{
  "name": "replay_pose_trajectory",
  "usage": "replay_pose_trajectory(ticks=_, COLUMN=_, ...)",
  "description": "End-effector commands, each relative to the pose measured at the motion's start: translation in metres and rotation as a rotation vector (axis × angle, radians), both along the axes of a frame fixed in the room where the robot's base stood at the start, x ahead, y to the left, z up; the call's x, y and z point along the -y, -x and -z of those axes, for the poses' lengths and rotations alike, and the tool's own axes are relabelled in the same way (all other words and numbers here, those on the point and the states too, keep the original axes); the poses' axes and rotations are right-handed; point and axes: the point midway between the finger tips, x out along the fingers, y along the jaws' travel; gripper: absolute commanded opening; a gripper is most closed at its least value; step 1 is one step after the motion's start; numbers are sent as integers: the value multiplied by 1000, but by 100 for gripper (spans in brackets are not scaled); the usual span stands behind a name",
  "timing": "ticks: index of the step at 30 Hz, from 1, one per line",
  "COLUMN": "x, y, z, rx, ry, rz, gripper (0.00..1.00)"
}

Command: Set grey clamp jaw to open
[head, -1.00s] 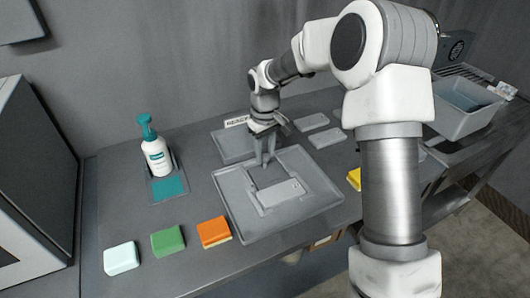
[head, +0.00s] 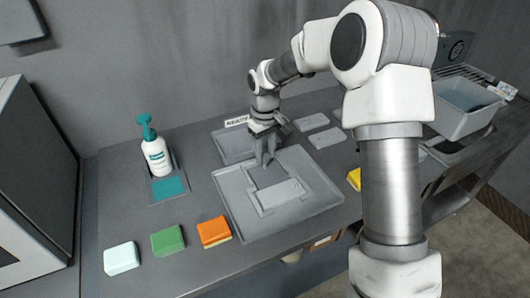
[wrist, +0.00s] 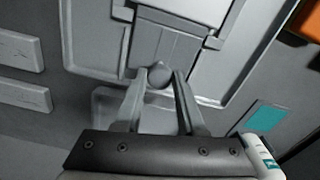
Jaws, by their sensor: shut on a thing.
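The grey clamp (head: 277,193) lies in a grey tray (head: 236,216) on the bench, with a lighter flat plate at its front. In the wrist view the clamp's jaw (wrist: 166,48) is a grey ribbed slab between two side blocks, with a rounded knob (wrist: 159,75) at its end. My gripper (wrist: 158,78) is shut on this knob, one finger on each side. In the head view my gripper (head: 264,163) points down at the clamp's back end and hides the knob. Whether the jaw is open or closed is hard to tell.
A white pump bottle (head: 155,152) stands at the left. White, green (head: 168,240) and orange (head: 214,231) blocks line the front edge. A yellow block (head: 354,179) is partly behind my arm. A grey bin (head: 468,112) stands at the right, and flat grey pads (head: 327,138) lie behind.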

Motion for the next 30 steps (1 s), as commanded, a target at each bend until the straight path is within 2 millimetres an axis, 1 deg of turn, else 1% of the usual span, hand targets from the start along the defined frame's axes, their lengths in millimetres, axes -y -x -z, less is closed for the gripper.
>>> replay_pose_trajectory(ticks=2, x=-1, y=-3, z=-1, rx=2, ry=-1, rz=0, gripper=0)
replay_pose_trajectory(ticks=10, x=-11, y=-26, z=-2, rx=3, ry=-1, rz=-1, gripper=0)
replay_pose_trajectory(ticks=20, x=-13, y=-30, z=-2, rx=9, ry=-3, rz=-1, gripper=0)
replay_pose_trajectory(ticks=21, x=-13, y=-30, z=-2, rx=10, ry=-3, rz=-1, gripper=43)
replay_pose_trajectory(ticks=25, x=-12, y=-29, z=-1, rx=8, ry=-3, rz=0, gripper=66)
replay_pose_trajectory(ticks=26, x=-12, y=-29, z=-1, rx=7, ry=-2, rz=0, gripper=69)
replay_pose_trajectory(ticks=30, x=-12, y=-28, z=-1, rx=4, ry=-1, rz=0, gripper=69)
